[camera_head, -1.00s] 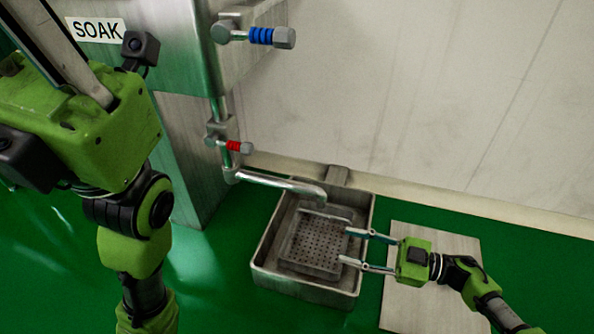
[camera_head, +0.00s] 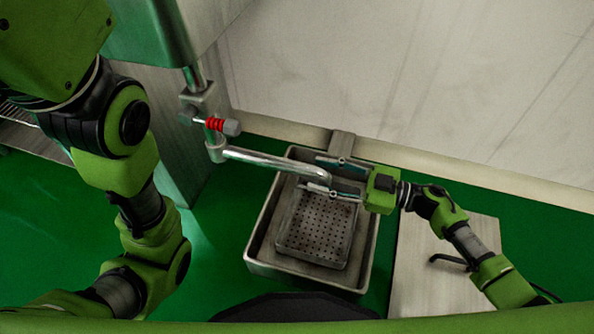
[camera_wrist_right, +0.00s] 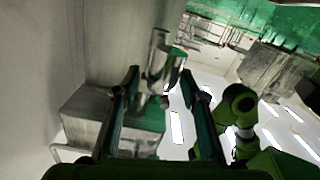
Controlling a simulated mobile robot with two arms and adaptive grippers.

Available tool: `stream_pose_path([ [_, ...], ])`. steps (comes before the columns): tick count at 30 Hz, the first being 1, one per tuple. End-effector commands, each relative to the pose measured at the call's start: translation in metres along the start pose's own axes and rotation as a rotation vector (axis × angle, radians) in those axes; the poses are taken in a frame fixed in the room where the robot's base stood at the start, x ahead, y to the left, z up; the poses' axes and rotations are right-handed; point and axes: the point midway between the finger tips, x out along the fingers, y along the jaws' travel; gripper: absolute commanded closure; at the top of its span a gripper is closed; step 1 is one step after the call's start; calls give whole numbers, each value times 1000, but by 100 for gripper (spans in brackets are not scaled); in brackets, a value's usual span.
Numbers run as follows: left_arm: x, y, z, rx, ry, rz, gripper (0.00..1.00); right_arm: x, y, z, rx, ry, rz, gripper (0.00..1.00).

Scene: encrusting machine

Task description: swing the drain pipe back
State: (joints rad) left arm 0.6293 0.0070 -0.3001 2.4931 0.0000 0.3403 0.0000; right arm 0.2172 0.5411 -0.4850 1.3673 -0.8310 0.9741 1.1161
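The drain pipe (camera_head: 262,159) is a shiny bent metal tube. It runs from below the red-ringed valve (camera_head: 217,125) to the right, and its downturned end is over the basin (camera_head: 262,255). My right gripper (camera_head: 314,173) reaches in from the right with its two fingers apart, one on each side of the pipe's end. In the right wrist view the pipe (camera_wrist_right: 163,62) shows between the open fingers; I cannot tell whether either touches it. My left arm fills the left side of the head view, and its gripper is out of the picture.
A perforated tray (camera_head: 318,228) sits inside the basin. A pale plate (camera_head: 425,285) lies to the right of the basin, with a dark bent handle (camera_head: 450,261) on it. The wall (camera_head: 400,80) stands close behind, and the machine's column (camera_head: 165,130) is at the left.

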Motion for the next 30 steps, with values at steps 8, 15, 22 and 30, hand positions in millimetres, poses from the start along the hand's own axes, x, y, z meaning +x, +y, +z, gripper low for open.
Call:
stream_pose_path([
  [8, -7, 7, -18, 5, 38, 14, 100, 50, 0, 2, -2, 3, -1, 60],
  [15, -11, 8, -19, 5, 37, 14, 100, 65, 0, 0, -1, 1, 1, 60],
  [22, -11, 8, -19, 5, 38, 14, 100, 66, 0, -1, 0, 0, 1, 60],
  [30, -11, 8, -20, 5, 38, 14, 100, 65, 1, 0, 0, 0, 1, 100],
])
